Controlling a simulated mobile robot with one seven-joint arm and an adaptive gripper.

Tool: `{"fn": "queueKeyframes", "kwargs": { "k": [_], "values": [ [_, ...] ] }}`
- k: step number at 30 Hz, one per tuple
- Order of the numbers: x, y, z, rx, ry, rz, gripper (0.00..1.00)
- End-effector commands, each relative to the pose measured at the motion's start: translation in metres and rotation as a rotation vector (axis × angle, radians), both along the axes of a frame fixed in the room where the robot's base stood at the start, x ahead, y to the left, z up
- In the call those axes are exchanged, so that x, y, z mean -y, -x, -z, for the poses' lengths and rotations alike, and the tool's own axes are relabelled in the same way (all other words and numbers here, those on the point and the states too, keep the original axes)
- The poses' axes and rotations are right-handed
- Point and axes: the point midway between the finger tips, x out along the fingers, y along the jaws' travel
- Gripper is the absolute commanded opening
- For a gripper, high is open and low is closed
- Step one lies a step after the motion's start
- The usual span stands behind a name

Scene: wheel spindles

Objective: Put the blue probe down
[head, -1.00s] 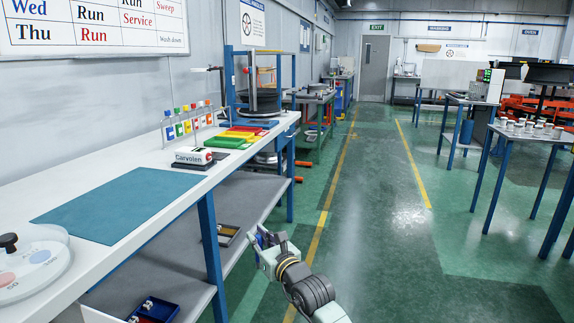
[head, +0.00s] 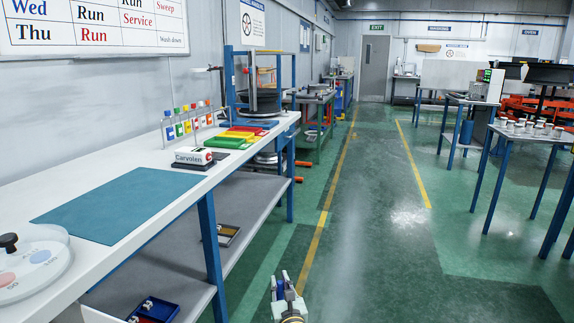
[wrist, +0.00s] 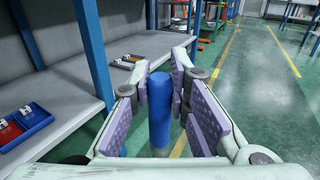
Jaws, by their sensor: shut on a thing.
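My gripper (head: 286,288) is at the bottom edge of the head view, over the aisle floor to the right of the bench. The wrist view shows its purple-padded fingers closed on the blue probe (wrist: 160,95). The probe is a blue rounded cylinder, roughly upright in that view, with a greyer lower part. In the head view only a small blue patch shows between the fingers. The probe is held in the air, clear of the bench and its shelf.
A teal mat (head: 122,205) lies bare on the white bench top. A Carvolen block (head: 193,158) and coloured trays (head: 240,137) stand farther back. The grey lower shelf (head: 180,262) holds a blue bin (head: 153,309) and a dark tray (head: 226,235), with free room between them.

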Motion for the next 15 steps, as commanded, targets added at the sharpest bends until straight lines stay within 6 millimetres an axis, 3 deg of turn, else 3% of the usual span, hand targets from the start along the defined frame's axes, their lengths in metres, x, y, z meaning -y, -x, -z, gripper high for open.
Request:
{"fn": "queueKeyframes", "kwargs": {
  "k": [15],
  "values": [
    [0.017, 0.037, 0.094, -0.003, -0.006, 0.174, 0.0]
  ]
}}
